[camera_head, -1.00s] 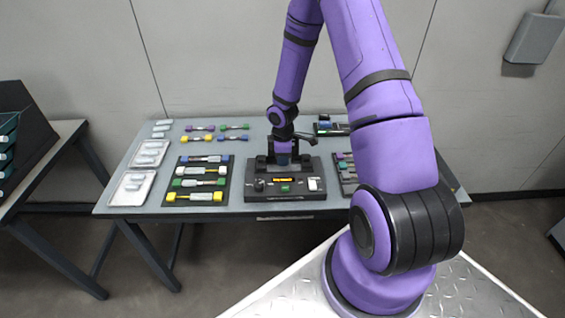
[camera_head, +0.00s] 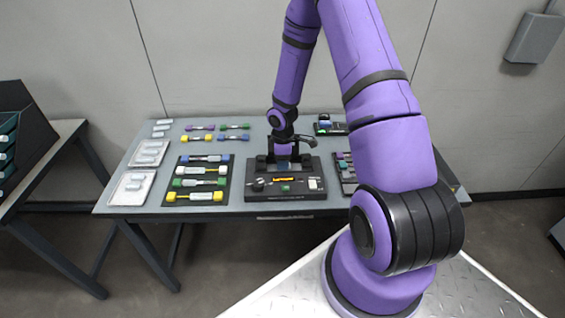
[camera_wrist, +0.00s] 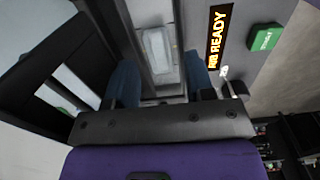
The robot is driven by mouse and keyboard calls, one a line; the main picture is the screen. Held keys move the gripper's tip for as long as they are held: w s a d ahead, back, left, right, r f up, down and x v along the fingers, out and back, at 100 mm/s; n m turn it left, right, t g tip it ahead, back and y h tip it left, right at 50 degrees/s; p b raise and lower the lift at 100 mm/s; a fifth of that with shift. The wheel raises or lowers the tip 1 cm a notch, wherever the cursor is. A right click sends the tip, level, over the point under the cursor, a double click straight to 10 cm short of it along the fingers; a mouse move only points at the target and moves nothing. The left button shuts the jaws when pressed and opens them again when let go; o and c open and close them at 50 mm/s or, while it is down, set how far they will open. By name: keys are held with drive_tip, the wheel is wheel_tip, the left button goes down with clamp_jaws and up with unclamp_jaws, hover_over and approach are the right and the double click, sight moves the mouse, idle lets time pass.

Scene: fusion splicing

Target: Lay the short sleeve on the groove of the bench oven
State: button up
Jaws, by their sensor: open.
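The bench oven appears to be the dark machine (camera_head: 262,193) at the middle of the table's front. Its lit READY display (camera_wrist: 219,35) and green button (camera_wrist: 265,38) show in the wrist view. My gripper (camera_head: 283,164) is over the back part of the machine, pointing down. In the wrist view my gripper (camera_wrist: 158,80) is open, with one blue fingertip on each side of a narrow channel. A pale, clear short piece (camera_wrist: 157,50) lies along this channel, between and beyond the fingertips. It looks like the short sleeve; whether the fingers touch it I cannot tell.
A black rack (camera_head: 205,191) of coloured sleeve-like pieces is left of the machine. Pale trays (camera_head: 132,188) lie at the table's left. A dark rack (camera_head: 346,175) is close on the right, partly behind my arm. A dark upright frame (camera_wrist: 110,35) stands close beside my gripper.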

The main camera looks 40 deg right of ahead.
drive_tip(key=s+a+r+m+t+h, duration=0.1)
drive_tip(key=s+r+m, duration=0.1)
drive_tip(key=r, duration=1.1)
drive_tip(key=s+a+r+m+h, duration=0.1)
drive_tip(key=a+r, duration=0.1)
drive_tip(key=r, duration=1.1)
drive_tip(key=s+a+r+m+t+y, duration=0.1)
drive_tip(key=s+a+r+m, duration=0.3)
drive_tip(key=s+r, duration=0.6)
drive_tip(key=s+a+r+m+t+y, duration=0.1)
drive_tip(key=s+a+r+m+t, duration=0.2)
drive_tip(key=s+a+r, duration=0.3)
drive_tip(key=s+r+m, duration=0.1)
drive_tip(key=s+r, duration=0.3)
drive_tip(key=s, duration=0.3)
drive_tip(key=shift+s, duration=0.3)
